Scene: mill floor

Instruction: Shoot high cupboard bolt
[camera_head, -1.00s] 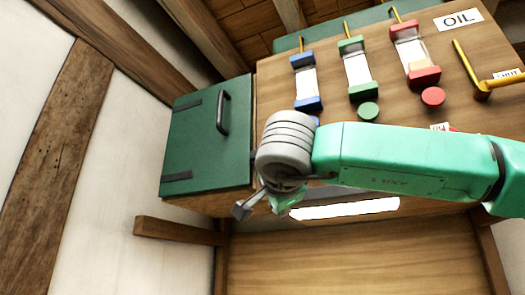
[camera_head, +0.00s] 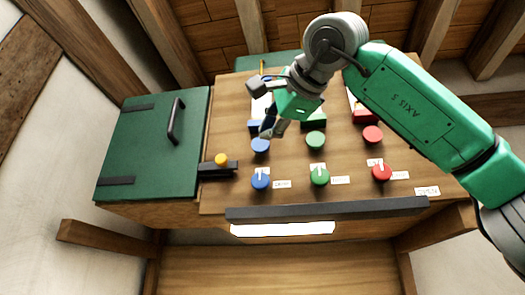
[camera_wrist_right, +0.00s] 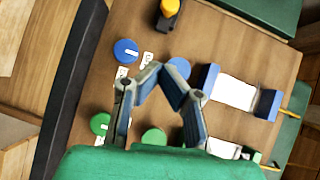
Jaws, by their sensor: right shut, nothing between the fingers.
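The cupboard bolt, a dark bar with a yellow knob (camera_head: 221,160), sits at the right edge of the green cupboard door (camera_head: 150,145). It also shows at the top of the right wrist view as a yellow knob (camera_wrist_right: 169,9) on a black base. My right gripper (camera_head: 264,106) is shut and empty, in front of the panel, up and to the right of the bolt and apart from it. In the right wrist view the gripper (camera_wrist_right: 160,72) shows over the panel near the blue knobs. The door looks closed, with a dark handle (camera_head: 176,121). My left gripper is out of view.
Blue (camera_head: 261,181), green (camera_head: 319,177) and red (camera_head: 381,172) knobs with labels line the wooden panel right of the bolt, with coloured sliders above. A dark rail (camera_head: 325,210) and a bright lamp (camera_head: 283,229) run along the lower edge. White wall stands left.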

